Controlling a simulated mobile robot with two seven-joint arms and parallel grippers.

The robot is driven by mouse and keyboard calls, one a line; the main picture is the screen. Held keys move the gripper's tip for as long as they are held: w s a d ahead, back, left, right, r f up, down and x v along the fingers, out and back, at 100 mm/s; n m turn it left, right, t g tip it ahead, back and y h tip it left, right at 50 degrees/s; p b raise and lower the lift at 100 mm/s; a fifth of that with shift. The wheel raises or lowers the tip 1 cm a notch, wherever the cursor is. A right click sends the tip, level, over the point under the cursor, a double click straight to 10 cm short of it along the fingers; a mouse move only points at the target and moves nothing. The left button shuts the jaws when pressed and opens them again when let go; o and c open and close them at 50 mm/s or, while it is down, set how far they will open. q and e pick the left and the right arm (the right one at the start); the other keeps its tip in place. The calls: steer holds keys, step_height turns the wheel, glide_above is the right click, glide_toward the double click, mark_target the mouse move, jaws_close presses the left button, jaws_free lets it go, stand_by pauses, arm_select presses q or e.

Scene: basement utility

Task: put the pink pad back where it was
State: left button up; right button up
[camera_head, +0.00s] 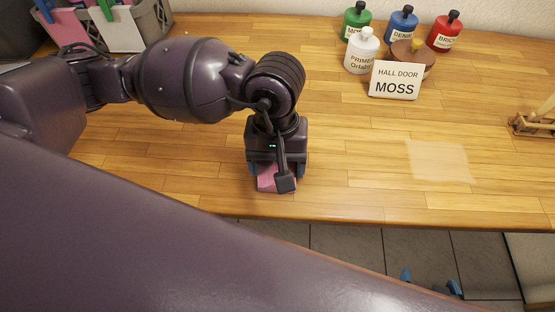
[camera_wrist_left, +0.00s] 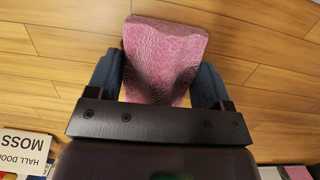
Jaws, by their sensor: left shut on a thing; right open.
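The pink pad (camera_head: 266,181) is a thick, rough-surfaced block near the front edge of the wooden bench. My left gripper (camera_head: 277,174) points down at it and hides most of it. In the left wrist view the pad (camera_wrist_left: 165,55) sits between the two blue fingers of my left gripper (camera_wrist_left: 157,85), which is shut on it. I cannot tell whether the pad touches the bench. A pale rectangular patch (camera_head: 440,160) shows on the bench to the right of the pad. My right gripper (camera_head: 430,282) shows only its blue fingertips, spread apart and empty, beyond the bench's front edge over the floor.
A card reading "HALL DOOR MOSS" (camera_head: 396,80) stands at the back, with green (camera_head: 356,22), blue (camera_head: 402,25), red (camera_head: 444,33) and white (camera_head: 361,52) bottles behind it. A grey bin (camera_head: 152,22) stands back left, a wooden rack (camera_head: 533,124) far right. The bench's middle is clear.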

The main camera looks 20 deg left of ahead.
arm_select(q)
steer(key=shift+f, duration=0.15)
steer(key=o, duration=0.9)
steer(key=shift+r, duration=0.25)
steer(key=r, duration=0.3)
steer(key=w+r, duration=0.1)
steer(key=r, duration=0.6)
steer(key=shift+w+a+r, duration=0.3)
steer(key=shift+a, duration=0.1)
steer(key=shift+r, duration=0.6)
